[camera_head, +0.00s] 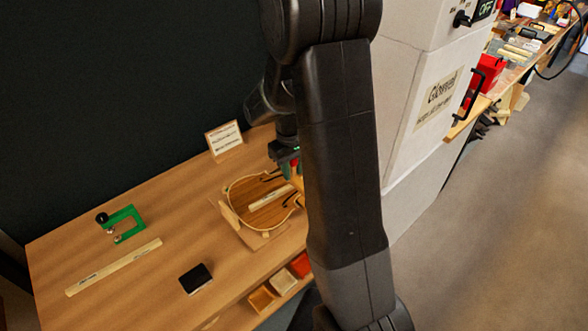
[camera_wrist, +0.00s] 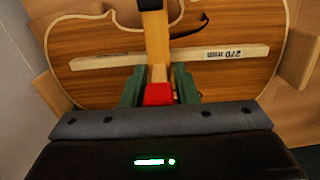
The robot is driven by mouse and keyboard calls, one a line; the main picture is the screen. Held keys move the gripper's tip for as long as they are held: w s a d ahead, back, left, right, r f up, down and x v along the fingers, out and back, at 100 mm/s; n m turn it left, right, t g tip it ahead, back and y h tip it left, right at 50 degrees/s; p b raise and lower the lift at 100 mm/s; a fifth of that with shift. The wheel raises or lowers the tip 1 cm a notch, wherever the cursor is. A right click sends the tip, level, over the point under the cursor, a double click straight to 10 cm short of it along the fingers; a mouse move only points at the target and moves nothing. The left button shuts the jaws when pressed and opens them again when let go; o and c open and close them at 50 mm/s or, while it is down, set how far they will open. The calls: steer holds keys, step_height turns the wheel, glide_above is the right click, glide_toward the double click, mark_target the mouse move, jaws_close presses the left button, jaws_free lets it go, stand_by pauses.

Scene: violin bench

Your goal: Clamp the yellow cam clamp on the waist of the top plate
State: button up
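The violin top plate (camera_head: 241,190) lies on a wooden cradle (camera_head: 268,243) at the bench's right; it also fills much of the wrist view (camera_wrist: 105,40). A pale bar marked 270 mm (camera_wrist: 225,52) lies across the plate. My gripper (camera_wrist: 160,78), with green fingers, is closed around a clamp with a yellowish wooden bar (camera_wrist: 156,40) and a red end (camera_wrist: 158,94). The clamp's bar extends over the plate and the pale bar. I cannot tell whether its jaws touch the plate. In the head view my gripper (camera_head: 287,164) is at the plate's far edge, partly behind my arm.
A card (camera_head: 225,142) stands behind the plate. Small bins (camera_head: 262,299) sit under the front edge. My arm hides the plate's right end.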

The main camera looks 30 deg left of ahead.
steer(key=o, duration=0.4)
steer(key=shift+c, duration=0.2)
steer(key=shift+r, duration=0.1)
steer(key=r, duration=1.3)
steer(key=shift+a+r, duration=0.3)
steer(key=shift+r, duration=0.05)
steer(key=shift+f, duration=0.1)
steer(key=f, duration=1.3)
steer(key=shift+d+f, duration=0.35)
steer(key=shift+f, duration=0.05)
steer(key=shift+s+d+r, duration=0.1)
steer(key=shift+s+d, duration=0.1)
steer(key=shift+d, duration=0.25)
steer(key=shift+a, duration=0.1)
